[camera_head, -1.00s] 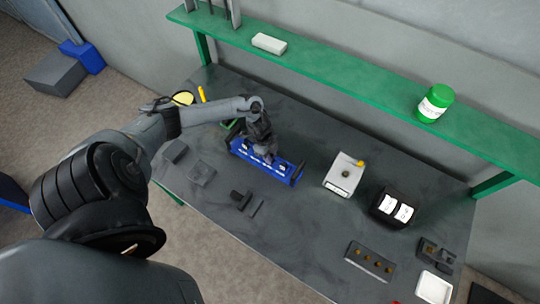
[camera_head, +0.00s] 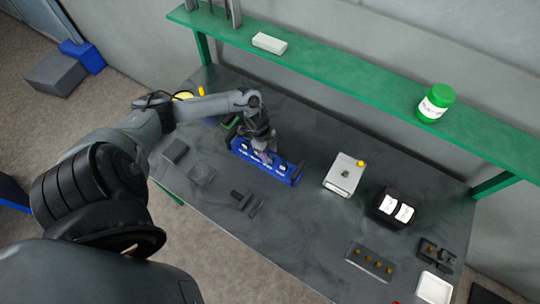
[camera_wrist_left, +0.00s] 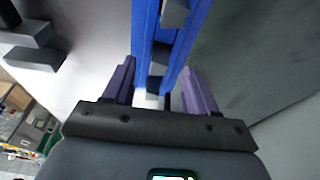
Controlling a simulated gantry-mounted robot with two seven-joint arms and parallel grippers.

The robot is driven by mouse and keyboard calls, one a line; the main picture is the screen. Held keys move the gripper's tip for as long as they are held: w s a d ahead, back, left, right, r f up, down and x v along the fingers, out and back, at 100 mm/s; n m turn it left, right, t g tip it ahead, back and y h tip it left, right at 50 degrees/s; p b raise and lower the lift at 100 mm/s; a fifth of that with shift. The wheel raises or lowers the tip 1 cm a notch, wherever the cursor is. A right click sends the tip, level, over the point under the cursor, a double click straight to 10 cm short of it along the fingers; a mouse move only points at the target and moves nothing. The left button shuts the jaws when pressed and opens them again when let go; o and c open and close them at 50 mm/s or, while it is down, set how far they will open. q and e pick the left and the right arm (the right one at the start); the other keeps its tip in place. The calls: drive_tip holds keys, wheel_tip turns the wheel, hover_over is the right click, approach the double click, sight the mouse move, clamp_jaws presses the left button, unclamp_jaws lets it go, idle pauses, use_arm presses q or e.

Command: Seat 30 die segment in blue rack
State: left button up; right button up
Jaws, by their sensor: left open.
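The blue rack (camera_head: 283,174) stands on the grey bench, left of the middle in the head view, with light labels along its side. My left gripper (camera_head: 266,153) is open, with its fingers pointing down at the rack's left half. In the left wrist view the blue rack (camera_wrist_left: 141,35) runs between the two purple fingers of my gripper (camera_wrist_left: 158,70). Grey blocks show in the rack there, one of them (camera_wrist_left: 175,12) near the top edge. I cannot tell which is the 30 die segment or whether the fingers touch anything.
Dark parts (camera_head: 247,201) lie in front of the rack. A light grey box (camera_head: 343,175) and a black box with white labels (camera_head: 390,209) stand to its right. A green shelf (camera_head: 340,90) overhangs the back. Bare bench lies front of centre.

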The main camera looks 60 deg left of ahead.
use_arm(q)
drive_tip(key=w+v, duration=0.1)
drive_tip(key=v, duration=0.7)
drive_tip(key=shift+s, duration=0.45)
drive_tip(key=shift+s, duration=0.15)
